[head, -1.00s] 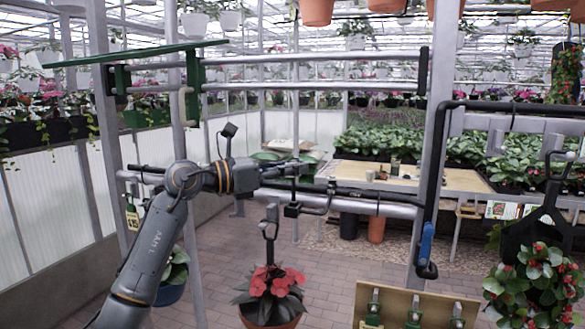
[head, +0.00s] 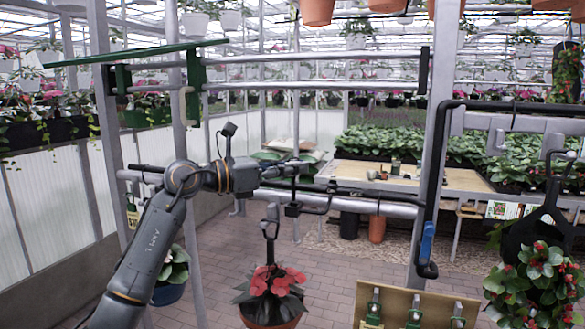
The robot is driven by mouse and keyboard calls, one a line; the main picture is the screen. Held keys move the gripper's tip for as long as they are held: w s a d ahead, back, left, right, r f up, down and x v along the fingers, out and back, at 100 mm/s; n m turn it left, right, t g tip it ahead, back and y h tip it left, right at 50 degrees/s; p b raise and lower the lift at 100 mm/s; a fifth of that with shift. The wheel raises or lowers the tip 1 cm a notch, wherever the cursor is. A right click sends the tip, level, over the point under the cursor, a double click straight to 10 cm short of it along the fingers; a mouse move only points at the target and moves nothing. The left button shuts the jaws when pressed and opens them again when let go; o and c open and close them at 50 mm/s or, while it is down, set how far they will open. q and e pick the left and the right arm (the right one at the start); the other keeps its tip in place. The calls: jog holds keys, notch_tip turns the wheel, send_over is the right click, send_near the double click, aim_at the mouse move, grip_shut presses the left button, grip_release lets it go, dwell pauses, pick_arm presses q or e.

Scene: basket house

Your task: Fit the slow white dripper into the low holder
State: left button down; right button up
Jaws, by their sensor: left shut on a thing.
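My left gripper (head: 296,168) reaches in from the left to mid-picture, in front of the dark and grey horizontal pipes. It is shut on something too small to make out. A thin dark upright piece shows just below its fingertips, and I cannot tell whether it is held or belongs to the pipes. I cannot pick out the slow white dripper for certain. A wooden board (head: 398,297) at the bottom right carries several metal and green clips. I cannot tell whether one of them is the low holder. My right gripper is not in view.
A red-flowered plant (head: 270,288) hangs below my left gripper. A grey post (head: 434,150) with a blue-handled black pipe stands to the right. Another hanging plant (head: 538,275) is at the far right. A wooden bench (head: 350,172) stands behind the pipes.

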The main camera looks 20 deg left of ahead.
aim_at(292, 194)
pick_arm(q)
jog(key=shift+f, duration=0.1)
jog(key=shift+f+b, duration=1.1)
jog(key=shift+f, duration=0.3)
jog(key=shift+f, duration=0.15)
jog(key=shift+f+b, duration=1.1)
jog(key=shift+f, duration=0.2)
jog(key=c, duration=1.3)
grip_release()
jog(key=v, duration=1.2)
jog(key=shift+s, duration=0.1)
